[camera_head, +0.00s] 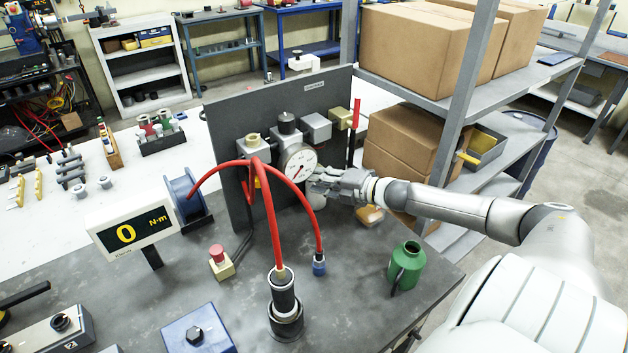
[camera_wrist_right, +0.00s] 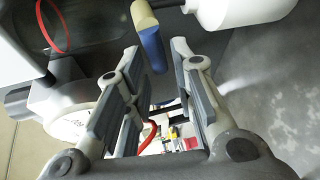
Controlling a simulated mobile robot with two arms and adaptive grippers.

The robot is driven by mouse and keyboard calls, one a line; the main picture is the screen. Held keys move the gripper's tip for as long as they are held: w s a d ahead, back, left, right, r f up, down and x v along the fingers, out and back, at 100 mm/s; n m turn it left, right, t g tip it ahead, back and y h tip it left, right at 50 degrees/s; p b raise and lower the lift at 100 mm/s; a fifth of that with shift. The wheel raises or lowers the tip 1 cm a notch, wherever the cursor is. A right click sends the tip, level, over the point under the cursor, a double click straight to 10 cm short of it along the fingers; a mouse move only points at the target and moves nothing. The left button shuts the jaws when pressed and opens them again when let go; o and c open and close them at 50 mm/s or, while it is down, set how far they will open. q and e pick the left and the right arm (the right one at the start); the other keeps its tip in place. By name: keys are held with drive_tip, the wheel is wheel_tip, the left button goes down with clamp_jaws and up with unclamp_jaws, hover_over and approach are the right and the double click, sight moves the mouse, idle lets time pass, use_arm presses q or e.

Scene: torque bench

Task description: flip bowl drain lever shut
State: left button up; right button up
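My right gripper (camera_head: 322,184) is at the upright dark panel (camera_head: 232,130), just below and right of the round dial gauge (camera_head: 299,164). The right wrist view shows its fingers (camera_wrist_right: 155,52) apart with nothing gripped. A small lever with a blue grip (camera_wrist_right: 153,52) and a cream end (camera_wrist_right: 143,14) lies at the gap between the fingertips. I cannot tell whether a finger touches it. A white rounded cylinder (camera_wrist_right: 235,12), perhaps the bowl, is beside it. In the head view the gripper hides the lever. My left gripper is out of view.
Red hoses (camera_head: 269,215) arch in front of the panel. A green can (camera_head: 406,266) stands on the grey bench right of a blue-ended hose (camera_head: 319,266). A display (camera_head: 128,232) reading 0 stands at left. A red-handled valve (camera_head: 355,114) is on the panel's right.

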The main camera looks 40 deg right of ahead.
drive_tip(key=shift+x, duration=1.05)
